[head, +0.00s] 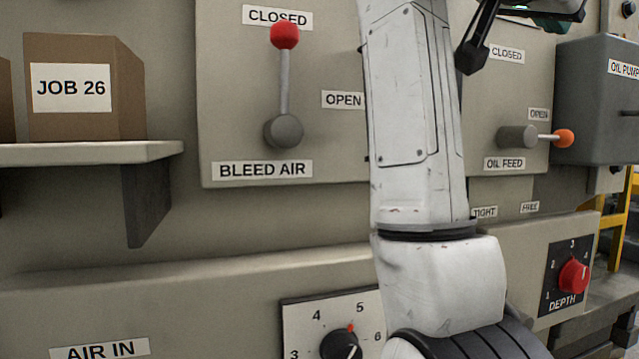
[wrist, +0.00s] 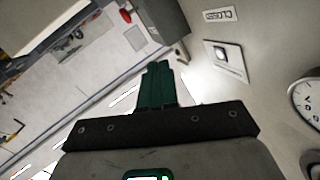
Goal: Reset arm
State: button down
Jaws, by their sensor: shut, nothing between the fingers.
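My white arm (head: 415,120) rises through the middle of the head view, in front of the panel. My gripper shows in the wrist view (wrist: 157,70), with its dark green fingers together and nothing between them. In the head view only a dark part of the arm's end shows at the top right, and the fingertips are not clear there. In the wrist view the fingers point toward a pale panel and a grey box, and I see no contact.
The bleed air lever (head: 285,85) stands up toward CLOSED. The oil feed lever (head: 545,138) points right, below the OPEN label. A shelf (head: 90,152) holds the JOB 26 box (head: 85,115). A red DEPTH knob (head: 574,276) and black dial (head: 341,345) sit lower. A round gauge (wrist: 308,98) is right.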

jog(key=w+d+f+n+y, duration=0.1)
jog(key=w+f+n+y, duration=0.2)
jog(key=f, duration=1.4)
jog(key=w+d+f+n+y, duration=0.1)
jog(key=w+f+n+y, duration=0.3)
jog(key=f, duration=1.3)
notch_tip(320, 180, down, 16)
jog(key=s+d+n+g, duration=0.1)
jog(key=s+n+g, duration=0.1)
jog(key=s+d+f+n+g+y+b, duration=0.1)
jog(key=s+f+g, duration=0.1)
jog(key=s+f, duration=0.7)
jog(key=s+f+n+g+y, duration=0.15)
jog(key=s+f, duration=0.35)
jog(key=f, duration=0.7)
jog(key=s+a+f+n+g+y, duration=0.1)
jog(key=s+f+g+y, duration=0.1)
jog(key=s+f, duration=0.4)
jog(key=s+a+f+n+g+y, duration=0.1)
jog(key=s+f, duration=0.5)
jog(key=s, duration=1.1)
jog(key=shift+s+a+f+g+y+b, duration=0.35)
jog(key=shift+a+y, duration=0.1)
jog(key=shift+a, duration=0.1)
